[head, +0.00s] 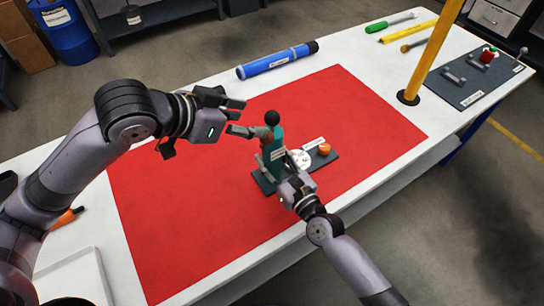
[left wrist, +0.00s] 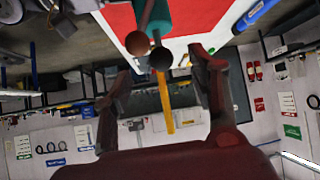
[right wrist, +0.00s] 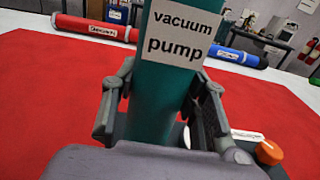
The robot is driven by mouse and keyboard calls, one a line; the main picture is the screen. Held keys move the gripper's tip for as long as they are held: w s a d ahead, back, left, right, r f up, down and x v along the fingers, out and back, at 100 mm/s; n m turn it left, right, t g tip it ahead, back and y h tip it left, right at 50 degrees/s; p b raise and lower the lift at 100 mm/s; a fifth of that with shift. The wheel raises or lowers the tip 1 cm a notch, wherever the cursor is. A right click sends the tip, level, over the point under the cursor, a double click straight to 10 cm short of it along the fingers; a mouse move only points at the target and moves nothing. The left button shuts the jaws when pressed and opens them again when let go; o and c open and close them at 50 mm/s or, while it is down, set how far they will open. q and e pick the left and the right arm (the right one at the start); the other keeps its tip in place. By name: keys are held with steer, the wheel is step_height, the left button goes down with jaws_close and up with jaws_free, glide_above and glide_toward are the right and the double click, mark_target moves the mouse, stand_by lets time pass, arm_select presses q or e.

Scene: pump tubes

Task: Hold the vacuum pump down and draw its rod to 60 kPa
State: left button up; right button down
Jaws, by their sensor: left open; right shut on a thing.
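The vacuum pump is a teal upright cylinder (head: 274,148) on a dark base plate (head: 263,183), with a black ball knob (head: 272,118) on top. A white gauge dial (head: 299,158) and an orange knob (head: 323,149) sit on the plate; the dial reading is too small to tell. My right gripper (right wrist: 160,108) is shut around the cylinder below its "vacuum pump" label (right wrist: 178,35). My left gripper (head: 238,117) is open and empty, left of the black knob at about its height. In the left wrist view the knob (left wrist: 162,58) shows between the fingertips, apart from them.
The pump stands on a red mat (head: 210,200) on a white table. A blue tube (head: 278,60) lies behind it. A yellow post (head: 433,50) and a dark board (head: 472,78) stand to the right. Tools lie at the back, and a white tray (head: 75,280) is at front left.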

mark_target(267, 123)
arm_select(q)
steer(key=x, duration=0.9)
steer(key=shift+c, duration=0.2)
steer(key=shift+s+f, duration=0.15)
steer(key=shift+s, duration=0.05)
steer(key=c, duration=1.1)
steer(key=shift+d, duration=0.1)
